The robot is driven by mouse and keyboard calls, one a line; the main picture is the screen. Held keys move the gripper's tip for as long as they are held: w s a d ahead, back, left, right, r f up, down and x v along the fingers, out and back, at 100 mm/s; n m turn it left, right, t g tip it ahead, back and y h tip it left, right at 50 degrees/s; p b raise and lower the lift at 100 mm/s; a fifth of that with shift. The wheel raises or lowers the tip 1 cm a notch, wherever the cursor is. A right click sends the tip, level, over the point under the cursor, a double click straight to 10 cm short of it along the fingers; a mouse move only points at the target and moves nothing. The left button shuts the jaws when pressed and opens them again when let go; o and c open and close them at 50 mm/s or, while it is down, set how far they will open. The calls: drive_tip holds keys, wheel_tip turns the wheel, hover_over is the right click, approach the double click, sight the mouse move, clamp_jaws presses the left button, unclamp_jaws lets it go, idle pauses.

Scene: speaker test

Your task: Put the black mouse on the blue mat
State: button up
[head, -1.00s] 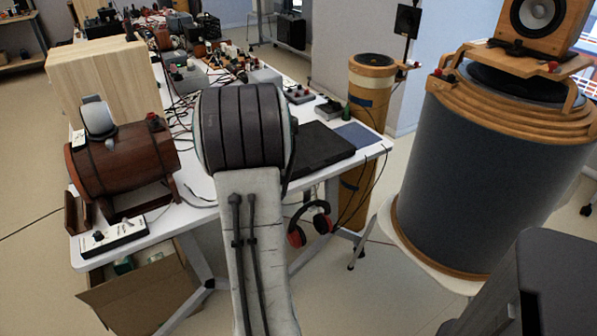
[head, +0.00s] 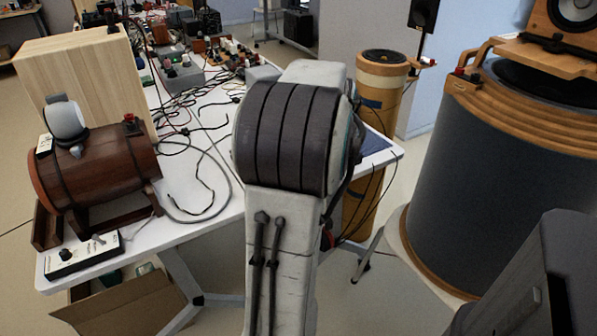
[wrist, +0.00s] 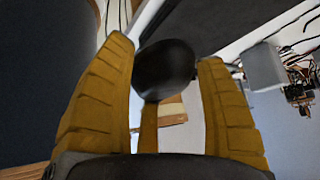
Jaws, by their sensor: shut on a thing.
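The black mouse (wrist: 166,70) is a dark rounded shape in the wrist view, between the two yellow fingers of my gripper (wrist: 165,55). The fingers are shut on it, and it is held off the table. The blue mat (head: 375,143) lies at the right corner of the white table in the head view, partly covered by my arm. My gripper and the mouse are hidden behind my arm in the head view. I cannot tell how far the mouse is from the mat.
The white table (head: 222,207) holds a wooden barrel (head: 95,180), a control box (head: 83,255), a wooden block (head: 85,75) and tangled cables. A wooden column speaker (head: 378,85) stands behind the mat's corner. A large grey drum-shaped speaker (head: 480,180) stands at right.

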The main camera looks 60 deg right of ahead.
drive_tip(key=shift+s+a+f, duration=0.2)
drive_tip(key=shift+a+f, duration=0.75)
drive_tip(key=shift+a, duration=0.1)
drive_tip(key=shift+w+f, duration=0.1)
drive_tip(key=shift+f, duration=0.05)
